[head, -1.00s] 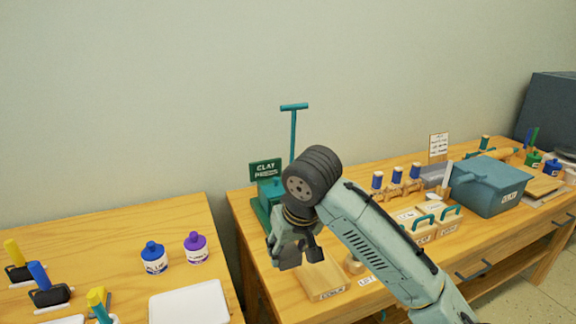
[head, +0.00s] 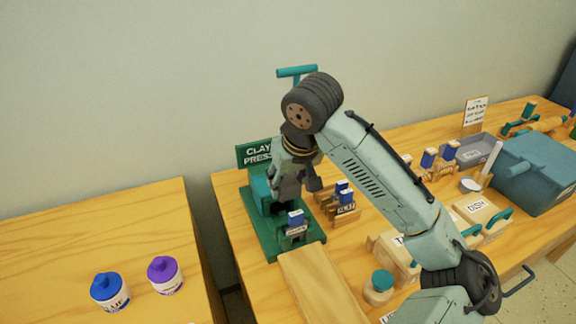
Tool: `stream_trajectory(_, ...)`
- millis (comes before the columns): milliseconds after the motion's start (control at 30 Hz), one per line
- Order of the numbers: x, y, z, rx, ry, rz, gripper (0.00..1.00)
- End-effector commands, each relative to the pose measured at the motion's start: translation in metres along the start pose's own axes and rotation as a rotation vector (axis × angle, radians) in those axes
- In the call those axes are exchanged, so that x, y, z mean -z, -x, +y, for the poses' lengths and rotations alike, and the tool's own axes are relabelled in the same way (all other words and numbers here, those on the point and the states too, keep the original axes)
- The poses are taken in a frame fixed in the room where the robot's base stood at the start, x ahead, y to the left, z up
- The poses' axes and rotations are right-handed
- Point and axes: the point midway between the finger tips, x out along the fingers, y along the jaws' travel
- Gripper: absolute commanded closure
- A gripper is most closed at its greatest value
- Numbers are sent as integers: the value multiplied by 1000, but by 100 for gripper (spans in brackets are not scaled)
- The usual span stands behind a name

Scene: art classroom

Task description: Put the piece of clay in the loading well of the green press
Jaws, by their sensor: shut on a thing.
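The green press (head: 270,240) stands at the left end of the right-hand wooden table. Its sign reads CLAY PRESS, and its teal T-shaped handle rises behind my arm. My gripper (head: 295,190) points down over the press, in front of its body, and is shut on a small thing. The fingers hide that thing, which I take to be the piece of clay; its shape and colour cannot be made out. My gripper and wrist also cover the middle of the press, so the loading well is not clearly visible. I cannot tell whether the gripper touches the press.
Blue-capped items in small stands (head: 342,200) are close right of my gripper. A wooden board (head: 315,287) lies before the press. A teal-lidded jar (head: 379,284), lidded boxes (head: 480,212) and a large blue bin (head: 540,165) stand rightward. A gap separates the left table (head: 60,240).

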Motion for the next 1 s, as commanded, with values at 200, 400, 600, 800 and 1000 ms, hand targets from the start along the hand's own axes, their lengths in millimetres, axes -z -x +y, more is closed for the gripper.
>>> stream_trajectory(200, -2, -4, 0, 0, 0, 0, 90)
stream_trajectory(400, -7, -17, 0, 0, -1, 0, 90)
stream_trajectory(600, -16, -38, 0, -1, 0, 1, 90)
stream_trajectory(800, -23, -56, 0, 1, 0, 0, 90)
stream_trajectory(1000, -30, -74, 0, 1, 1, 1, 90)
